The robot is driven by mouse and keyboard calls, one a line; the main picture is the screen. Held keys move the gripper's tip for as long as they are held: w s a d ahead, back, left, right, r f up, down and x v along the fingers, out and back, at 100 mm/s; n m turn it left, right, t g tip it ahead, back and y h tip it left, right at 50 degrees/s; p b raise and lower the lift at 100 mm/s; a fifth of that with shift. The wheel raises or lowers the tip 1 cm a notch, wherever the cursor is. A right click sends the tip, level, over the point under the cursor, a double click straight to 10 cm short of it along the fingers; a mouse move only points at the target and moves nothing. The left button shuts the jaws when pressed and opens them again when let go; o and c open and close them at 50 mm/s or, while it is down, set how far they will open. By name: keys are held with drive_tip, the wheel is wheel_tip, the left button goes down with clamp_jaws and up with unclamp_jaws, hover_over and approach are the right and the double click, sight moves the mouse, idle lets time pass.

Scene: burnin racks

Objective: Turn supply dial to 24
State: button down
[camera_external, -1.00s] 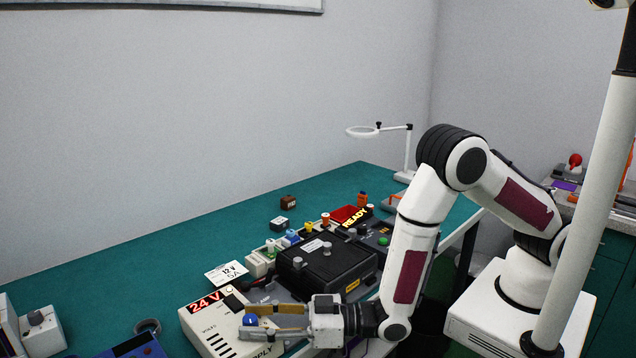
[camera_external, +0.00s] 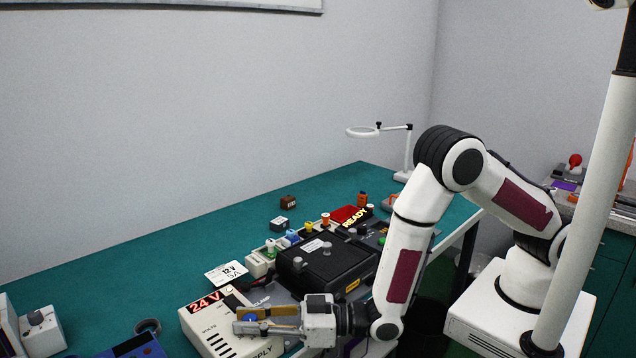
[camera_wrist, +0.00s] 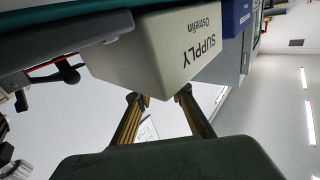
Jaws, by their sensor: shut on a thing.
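The supply (camera_external: 207,325) is a cream box at the front of the bench. Its red display (camera_external: 205,302) reads 24 V. My gripper (camera_external: 250,321) is shut on the supply's blue dial (camera_external: 250,318), whose top shows only partly between the fingers. In the wrist view the supply's side (camera_wrist: 165,50) shows with the upside-down word SUPPLY, and my fingers (camera_wrist: 160,97) reach up to the box. The dial itself and its pointer are hidden in that view.
A white card (camera_external: 226,273) reading 12 V lies behind the supply. A black box (camera_external: 327,268) on a grey base stands to the right. A blue device (camera_external: 135,347) lies at the front left.

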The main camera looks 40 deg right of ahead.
drive_tip(key=shift+n+g+y, duration=0.8)
drive_tip(key=shift+g+y, duration=0.1)
drive_tip(key=shift+g, duration=0.2)
drive_tip(key=c, duration=1.8)
unclamp_jaws()
drive_tip(key=shift+s+d, duration=0.1)
drive_tip(key=shift+v, duration=5.9)
